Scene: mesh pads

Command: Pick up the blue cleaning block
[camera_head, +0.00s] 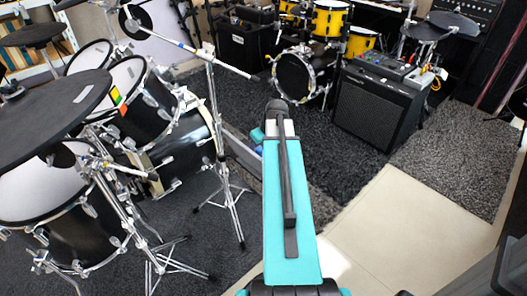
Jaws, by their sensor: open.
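My teal arm reaches from the bottom middle up to a dark joint near the picture's centre. My gripper is not visible; the arm's far end hides what lies behind it. A small blue-teal patch (257,135) shows just left of the arm's far end. I cannot tell whether it is the blue cleaning block or part of my arm. No other blue block can be made out.
A black drum kit (135,95) with chrome stands fills the left. A black amplifier (372,108) stands right of the arm, and a yellow drum kit (330,18) stands behind. Dark carpet (345,160) and bare pale tiles (400,230) lie open at right.

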